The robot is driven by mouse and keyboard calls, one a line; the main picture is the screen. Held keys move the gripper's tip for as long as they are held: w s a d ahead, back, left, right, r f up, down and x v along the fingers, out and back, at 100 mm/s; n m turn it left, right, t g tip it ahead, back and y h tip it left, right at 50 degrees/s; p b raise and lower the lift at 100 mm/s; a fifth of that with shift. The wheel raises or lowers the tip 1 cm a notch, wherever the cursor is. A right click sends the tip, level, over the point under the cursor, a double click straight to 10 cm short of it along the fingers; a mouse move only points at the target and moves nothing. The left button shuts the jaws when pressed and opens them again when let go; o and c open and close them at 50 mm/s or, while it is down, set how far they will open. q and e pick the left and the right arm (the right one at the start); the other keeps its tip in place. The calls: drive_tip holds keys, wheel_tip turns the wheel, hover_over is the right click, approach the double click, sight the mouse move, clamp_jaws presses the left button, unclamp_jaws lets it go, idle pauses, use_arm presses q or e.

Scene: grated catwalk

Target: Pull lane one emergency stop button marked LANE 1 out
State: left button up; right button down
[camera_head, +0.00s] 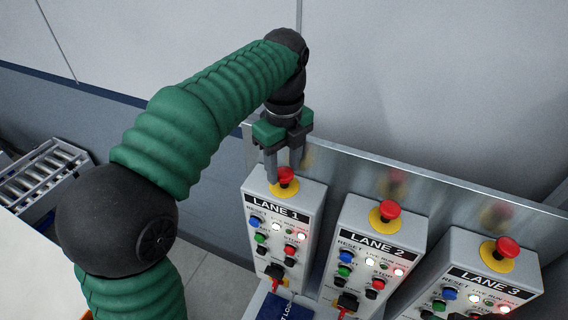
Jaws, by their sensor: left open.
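The LANE 1 control box (263,230) stands at the centre of the view. Its red emergency stop button (287,175) sits on a yellow collar on the sloped top. My left gripper (284,172) comes down from above with its grey fingers open at the button. One finger is at the button's left, and the other is behind it or beside it. Contact cannot be told. The right gripper is not in view.
The LANE 2 box (365,256) and LANE 3 box (487,283) stand to the right, each with a red button. A metal plate (440,197) runs behind the boxes. A roller conveyor (45,172) lies at the far left.

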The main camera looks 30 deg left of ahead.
use_arm(q)
drive_tip(key=shift+d, duration=0.1)
drive_tip(key=shift+d+r, duration=0.1)
drive_tip(key=shift+r, duration=0.15)
wheel_tip(320, 180, up, 8)
drive_tip(key=shift+f, duration=0.1)
wheel_tip(320, 180, up, 9)
drive_tip(key=p, duration=0.4)
hover_over(285, 171)
drive_tip(key=shift+s+f, duration=0.1)
drive_tip(key=shift+f, duration=0.1)
drive_tip(key=shift+f, duration=0.1)
